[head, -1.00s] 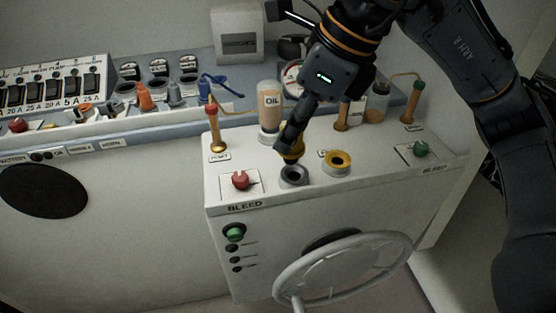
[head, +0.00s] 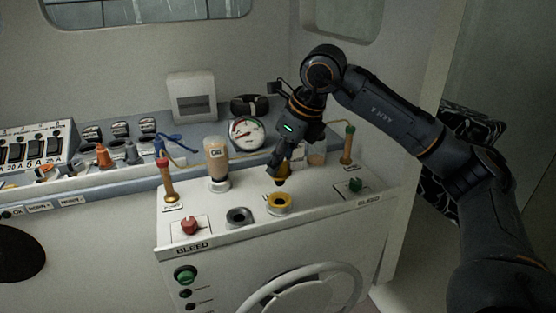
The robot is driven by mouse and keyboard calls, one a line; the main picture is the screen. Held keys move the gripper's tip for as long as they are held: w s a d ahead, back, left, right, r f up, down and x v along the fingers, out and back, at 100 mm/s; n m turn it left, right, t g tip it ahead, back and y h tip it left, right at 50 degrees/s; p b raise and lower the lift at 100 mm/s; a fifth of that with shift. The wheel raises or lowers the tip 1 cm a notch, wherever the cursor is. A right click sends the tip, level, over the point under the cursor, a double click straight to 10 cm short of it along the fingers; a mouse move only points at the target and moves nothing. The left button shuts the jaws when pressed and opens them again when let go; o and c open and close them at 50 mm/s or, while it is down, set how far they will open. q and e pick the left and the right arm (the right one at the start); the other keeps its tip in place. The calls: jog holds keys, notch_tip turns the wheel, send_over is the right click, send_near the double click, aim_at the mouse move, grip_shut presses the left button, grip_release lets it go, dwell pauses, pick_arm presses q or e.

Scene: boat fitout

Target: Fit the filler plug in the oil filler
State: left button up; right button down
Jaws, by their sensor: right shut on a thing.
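My right gripper (head: 283,167) points down over the white console top and is shut on a small yellow-brown plug (head: 282,181). The plug is mostly hidden by the fingers. It appears just above or behind a yellow-ringed filler opening (head: 280,205); I cannot tell whether they touch. A grey-ringed filler opening (head: 239,218) is to its left, with a dark hole and nothing in it. Labels naming the two openings are not readable. My left gripper is not in view.
An oil bottle (head: 217,160) stands behind the openings. A copper-coloured post (head: 168,182), a red knob (head: 191,226) and a green knob (head: 354,185) rise from the console (head: 320,215). A round gauge (head: 246,134) is behind. A steering wheel (head: 304,285) is at the front.

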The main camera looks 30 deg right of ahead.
aim_at(280, 173)
jog(key=shift+f, duration=0.45)
jog(key=shift+f+b, duration=0.2)
jog(key=shift+b, duration=0.2)
jog(key=shift+f, duration=0.3)
jog(key=shift+f+b, duration=0.7)
jog(key=shift+b, duration=0.05)
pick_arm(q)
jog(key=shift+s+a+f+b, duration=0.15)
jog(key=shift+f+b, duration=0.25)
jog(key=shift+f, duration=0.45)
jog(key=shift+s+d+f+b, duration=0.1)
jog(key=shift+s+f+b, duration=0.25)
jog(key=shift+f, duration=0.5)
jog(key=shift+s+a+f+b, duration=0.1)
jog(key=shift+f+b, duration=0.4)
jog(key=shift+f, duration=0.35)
pick_arm(e)
jog(key=shift+f, duration=1.5)
jog(key=c, duration=1)
grip_release()
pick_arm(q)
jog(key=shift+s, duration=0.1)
